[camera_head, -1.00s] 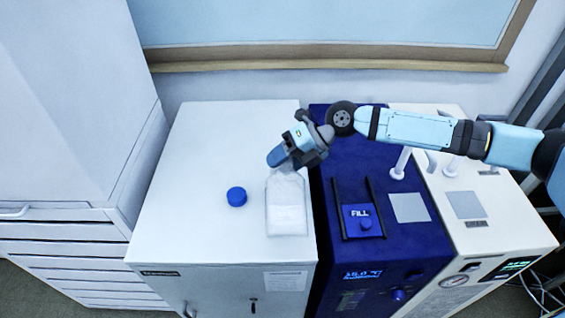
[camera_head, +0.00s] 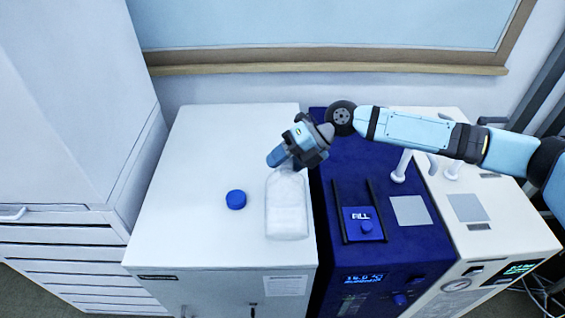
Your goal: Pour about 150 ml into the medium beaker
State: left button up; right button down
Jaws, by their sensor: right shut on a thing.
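A whitish, translucent bottle (camera_head: 287,212) is at the right side of the white cabinet top, its neck toward the back. My right gripper (camera_head: 284,158) is shut on the bottle's neck end and hides the mouth. I cannot tell whether the bottle touches the cabinet top or how far it is tilted. A round blue cap (camera_head: 236,200) lies on the cabinet top to the left of the bottle. No beaker can be made out in this view. My left gripper is not in view.
The white cabinet (camera_head: 200,150) has free room on its left and back. To its right stand a dark blue unit (camera_head: 332,262) with a FILL lid (camera_head: 362,222) between two black bars, and a white unit (camera_head: 500,225) with upright white fittings. A wall with a wooden ledge (camera_head: 320,69) is behind.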

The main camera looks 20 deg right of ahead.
jog(key=shift+w+f+g+b, duration=0.15)
jog(key=shift+g+b, duration=0.15)
jog(key=shift+b, duration=0.15)
jog(key=shift+m, duration=0.3)
jog(key=shift+g+y+b, duration=0.3)
jog(key=shift+b, duration=0.15)
jog(key=shift+w+m, duration=0.1)
jog(key=shift+m, duration=0.2)
